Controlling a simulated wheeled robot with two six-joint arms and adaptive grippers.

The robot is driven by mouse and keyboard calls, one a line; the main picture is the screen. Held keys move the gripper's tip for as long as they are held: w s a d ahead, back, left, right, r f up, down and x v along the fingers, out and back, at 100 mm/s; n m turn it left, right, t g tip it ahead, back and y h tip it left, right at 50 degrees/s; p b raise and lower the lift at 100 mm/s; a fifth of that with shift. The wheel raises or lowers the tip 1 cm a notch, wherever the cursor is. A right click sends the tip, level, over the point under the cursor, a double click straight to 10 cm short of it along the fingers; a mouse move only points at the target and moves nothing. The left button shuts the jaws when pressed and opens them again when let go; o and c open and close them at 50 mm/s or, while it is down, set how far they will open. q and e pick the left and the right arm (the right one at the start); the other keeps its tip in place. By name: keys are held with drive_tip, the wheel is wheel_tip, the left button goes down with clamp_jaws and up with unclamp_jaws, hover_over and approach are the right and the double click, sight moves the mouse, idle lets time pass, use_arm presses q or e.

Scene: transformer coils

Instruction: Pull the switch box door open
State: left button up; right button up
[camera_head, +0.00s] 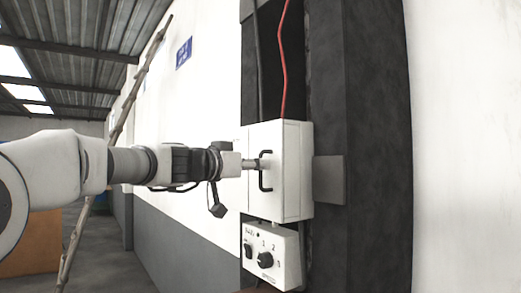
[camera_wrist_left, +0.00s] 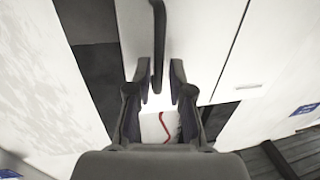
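The white switch box (camera_head: 293,168) is mounted on a dark post. Its door (camera_head: 253,199) appears closed flush with the box. A black bar handle (camera_head: 267,172) stands upright on the door; it also shows in the left wrist view (camera_wrist_left: 158,40). My left gripper (camera_head: 255,163) is at the handle, reaching in from the left. In the left wrist view, the left gripper's fingers (camera_wrist_left: 160,76) are parted, with the handle's end between them. Contact is unclear. My right gripper is out of view.
A small control box (camera_head: 272,256) with knobs sits just below the switch box. A red cable (camera_head: 284,60) runs down to the switch box top. The dark post (camera_head: 375,150) stands to the right. A ladder (camera_head: 125,110) leans at the back left.

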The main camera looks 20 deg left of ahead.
use_arm(q)
drive_tip(key=shift+x, duration=0.9)
drive_tip(key=shift+s, duration=0.3)
clamp_jaws()
drive_tip(key=shift+a+f, duration=0.1)
